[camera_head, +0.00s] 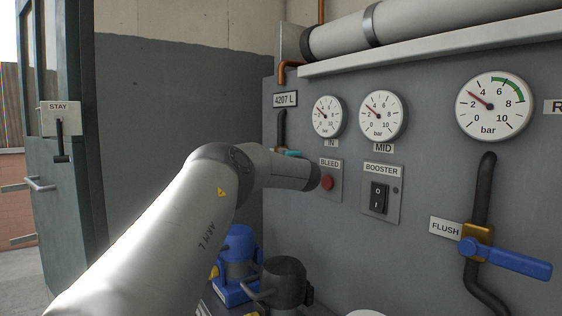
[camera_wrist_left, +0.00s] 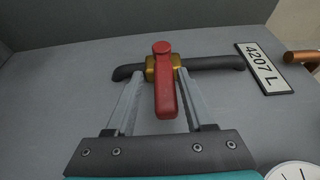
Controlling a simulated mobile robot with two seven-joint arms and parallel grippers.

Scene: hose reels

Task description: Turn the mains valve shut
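A valve with a red lever (camera_wrist_left: 166,95) and a brass body (camera_wrist_left: 150,72) sits on a black pipe (camera_wrist_left: 215,63) in the left wrist view. The lever appears to lie across the pipe. No name label for this valve shows. My left gripper (camera_wrist_left: 162,72) is open, with one finger on each side of the lever and its tips near the brass body. Narrow gaps seem to show beside the lever; contact is unclear. My right gripper is out of view.
A "4207 L" plate (camera_head: 285,99) is above the pipe. Gauges (camera_head: 383,116), a red BLEED button (camera_head: 328,183), a BOOSTER switch (camera_head: 379,197) and a blue FLUSH lever (camera_head: 507,258) are on the panel. A blue pump (camera_head: 239,258) stands below my left arm. A door (camera_head: 60,200) is far left.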

